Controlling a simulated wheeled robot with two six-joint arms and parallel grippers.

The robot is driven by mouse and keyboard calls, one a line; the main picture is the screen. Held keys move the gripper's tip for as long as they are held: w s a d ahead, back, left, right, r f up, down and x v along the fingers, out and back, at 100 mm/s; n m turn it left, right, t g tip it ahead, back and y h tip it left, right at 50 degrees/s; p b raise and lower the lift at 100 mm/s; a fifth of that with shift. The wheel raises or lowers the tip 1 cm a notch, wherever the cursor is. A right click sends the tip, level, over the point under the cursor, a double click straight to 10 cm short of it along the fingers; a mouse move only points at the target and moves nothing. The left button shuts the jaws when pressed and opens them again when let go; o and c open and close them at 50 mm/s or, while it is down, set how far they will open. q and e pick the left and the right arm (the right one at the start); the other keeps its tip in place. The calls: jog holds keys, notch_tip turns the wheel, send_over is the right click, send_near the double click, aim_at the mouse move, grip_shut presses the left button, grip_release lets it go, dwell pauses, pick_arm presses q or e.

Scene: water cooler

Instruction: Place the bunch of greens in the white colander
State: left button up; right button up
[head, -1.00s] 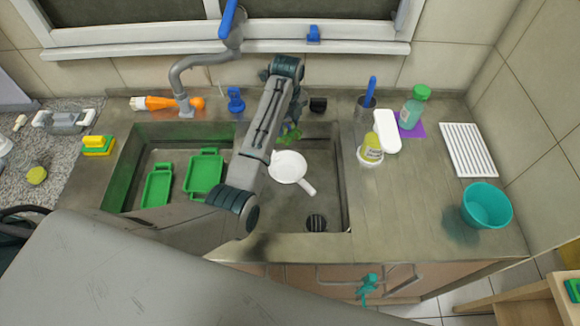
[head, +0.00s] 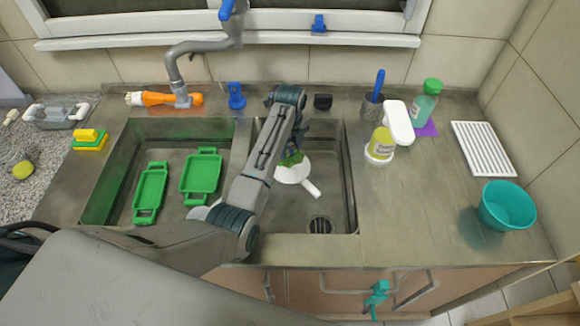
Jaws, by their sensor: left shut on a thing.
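The white colander (head: 295,173) is a small round white bowl with a handle at its lower right. It lies in the right basin of the sink. My left gripper (head: 294,147) hangs down over the colander's far side, shut on the bunch of greens (head: 291,159). The greens overlap the colander's far part in the picture; I cannot tell whether they touch it. My arm hides part of the basin and the gripper's fingertips are hard to make out. My right gripper is not in view.
The sink (head: 335,227) has a drain near the colander. Green trays (head: 201,173) lie in the left basin. A yellow bottle (head: 381,143) and a white bottle (head: 398,121) stand right of the sink. A teal bowl (head: 508,206) and a white rack (head: 482,148) are farther right.

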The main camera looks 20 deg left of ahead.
aim_at(290, 161)
pick_arm(q)
jog(key=shift+f+p, duration=0.4)
jog(key=shift+f, duration=3)
jog(key=shift+f, duration=0.15)
jog(key=o, duration=1)
notch_tip(290, 161, up, 12)
jog(key=shift+r+b, duration=0.2)
jog(key=shift+b, duration=0.55)
